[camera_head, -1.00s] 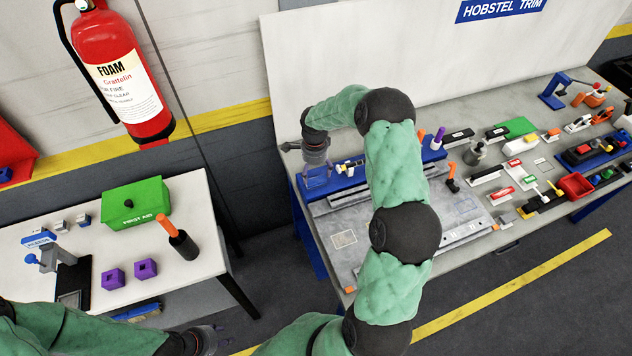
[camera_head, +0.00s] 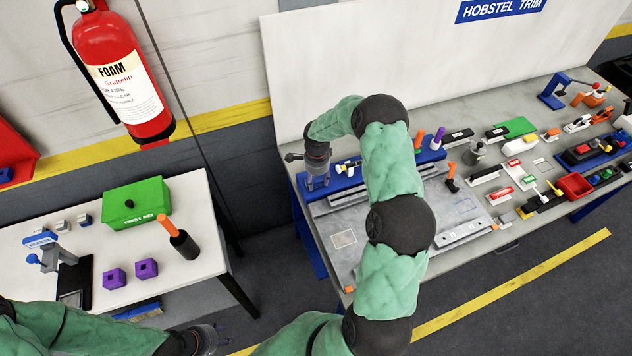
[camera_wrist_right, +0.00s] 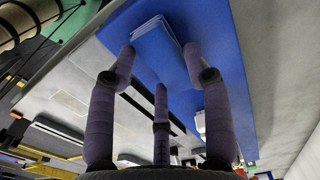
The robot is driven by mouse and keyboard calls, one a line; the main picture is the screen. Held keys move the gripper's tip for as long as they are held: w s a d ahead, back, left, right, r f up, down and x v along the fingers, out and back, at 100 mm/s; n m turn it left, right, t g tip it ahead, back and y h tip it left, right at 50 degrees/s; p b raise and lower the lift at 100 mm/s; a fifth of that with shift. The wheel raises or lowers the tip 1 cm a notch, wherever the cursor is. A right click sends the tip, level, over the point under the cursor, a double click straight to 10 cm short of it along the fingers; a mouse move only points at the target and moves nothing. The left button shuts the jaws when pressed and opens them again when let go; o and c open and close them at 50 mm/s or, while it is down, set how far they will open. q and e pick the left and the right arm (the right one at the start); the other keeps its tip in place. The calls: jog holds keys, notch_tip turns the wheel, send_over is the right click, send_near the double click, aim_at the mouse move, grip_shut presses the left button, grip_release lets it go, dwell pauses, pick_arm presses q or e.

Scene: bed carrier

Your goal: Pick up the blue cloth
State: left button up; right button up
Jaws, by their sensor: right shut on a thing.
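My right gripper (camera_head: 317,184) is down at the left end of the blue tray (camera_head: 352,183) on the workbench. In the right wrist view its purple fingers (camera_wrist_right: 160,62) close around a folded blue cloth (camera_wrist_right: 168,48), with fingertips at its sides. The cloth lies over a flat blue surface of the tray (camera_wrist_right: 222,50) and shows pale layered folds at its edge. In the head view the cloth is hidden by the gripper and wrist. My left gripper (camera_head: 222,336) is low over the floor, near the side table, far from the cloth; its fingers are too small and dark to judge.
Small metal parts, an orange-handled tool (camera_head: 419,136) and a purple-handled one (camera_head: 438,138) stand along the tray. Stampers and staplers crowd the bench's right. A side table (camera_head: 197,200) holds a green first aid box (camera_head: 137,203) and purple cubes (camera_head: 146,268). Floor lies between both tables.

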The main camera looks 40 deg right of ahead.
aim_at(317, 181)
jog(key=shift+r, duration=0.35)
notch_tip(317, 181, up, 3)
jog(key=shift+w+f+b, duration=0.1)
jog(key=shift+f+b, duration=0.1)
jog(key=shift+b, duration=0.1)
jog(key=s+r, duration=0.2)
jog(key=r, duration=0.1)
jog(key=s+d+r, duration=0.1)
jog(key=s+r, duration=0.2)
jog(key=shift+s+d, duration=0.1)
jog(key=shift+s+d+r+b, duration=0.25)
jog(key=shift+s+r, duration=0.35)
jog(key=shift+s, duration=0.85)
jog(key=shift+s+d+r+b, duration=0.1)
jog(key=shift+s+d+r, duration=0.45)
jog(key=shift+s, duration=0.9)
jog(key=shift+s+d+r+b, duration=0.15)
jog(key=shift+s+r, duration=0.55)
jog(key=shift+s, duration=0.75)
